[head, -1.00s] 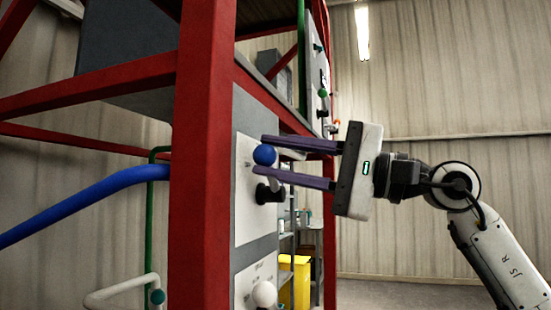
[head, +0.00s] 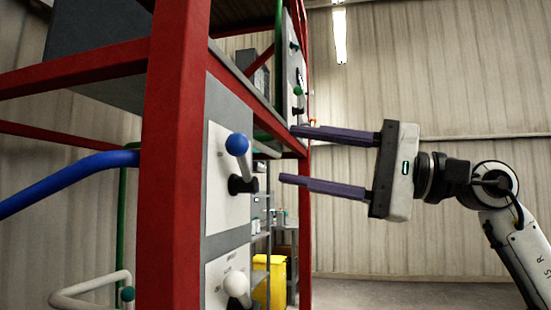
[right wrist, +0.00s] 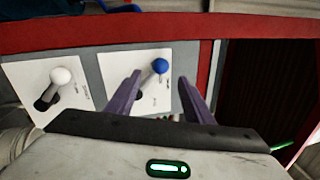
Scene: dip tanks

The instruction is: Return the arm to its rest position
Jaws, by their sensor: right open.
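My right gripper (head: 286,157) is open and empty in the head view, its two purple fingers pointing left toward the panel. A lever with a blue ball knob (head: 237,144) stands on a white plate on the grey panel (head: 229,95), left of the fingertips and clear of them. In the right wrist view my right gripper (right wrist: 160,90) has its fingers spread, with the blue knob (right wrist: 160,66) seen between them. A white-knobbed lever (head: 236,284) sits lower on the panel; it also shows in the right wrist view (right wrist: 61,76). My left gripper is not in view.
A red steel frame (head: 176,150) stands around the panel. A blue pipe (head: 70,180) runs in from the left. A yellow bin (head: 272,283) and shelves are behind. The space right of the frame, around my right arm, is open.

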